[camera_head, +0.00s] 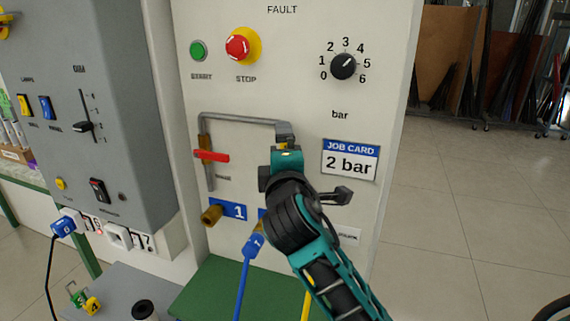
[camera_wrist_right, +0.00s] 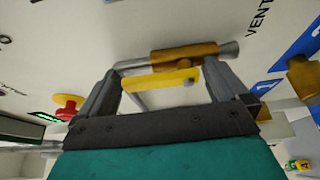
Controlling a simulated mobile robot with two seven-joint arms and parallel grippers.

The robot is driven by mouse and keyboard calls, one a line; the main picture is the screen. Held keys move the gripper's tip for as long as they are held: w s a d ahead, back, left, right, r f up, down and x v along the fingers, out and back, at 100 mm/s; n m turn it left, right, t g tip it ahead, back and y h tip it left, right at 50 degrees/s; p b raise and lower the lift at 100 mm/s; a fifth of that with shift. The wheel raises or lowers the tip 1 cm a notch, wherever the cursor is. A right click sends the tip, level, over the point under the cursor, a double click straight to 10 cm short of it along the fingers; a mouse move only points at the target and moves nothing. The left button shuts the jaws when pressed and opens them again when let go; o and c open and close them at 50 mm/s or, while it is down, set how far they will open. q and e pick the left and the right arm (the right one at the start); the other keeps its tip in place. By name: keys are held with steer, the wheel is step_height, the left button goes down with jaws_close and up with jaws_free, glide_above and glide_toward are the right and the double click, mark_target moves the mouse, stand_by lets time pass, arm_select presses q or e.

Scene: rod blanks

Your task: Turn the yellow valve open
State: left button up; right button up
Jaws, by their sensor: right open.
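The yellow valve handle (camera_wrist_right: 160,82) shows in the right wrist view between the two fingers of my right gripper (camera_wrist_right: 165,72). It lies roughly along the brass valve body (camera_wrist_right: 185,55) on the metal pipe. My right gripper is open, with one finger beyond each end of the handle, and I see no grip on it. In the head view my right gripper (camera_head: 284,140) is at the right-hand pipe on the panel and hides most of that valve. My left gripper is not in view.
A red valve handle (camera_head: 212,155) sits crosswise on the left pipe. Above are a red stop button (camera_head: 238,47), a green button (camera_head: 198,50) and a black dial (camera_head: 343,66). A job card (camera_head: 350,160) reads 2 bar. Blue hose (camera_head: 243,280) hangs below.

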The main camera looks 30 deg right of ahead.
steer(key=v, duration=1.2)
steer(key=shift+s+a+b, duration=0.15)
steer(key=shift+s+b, duration=0.1)
steer(key=shift+b, duration=0.2)
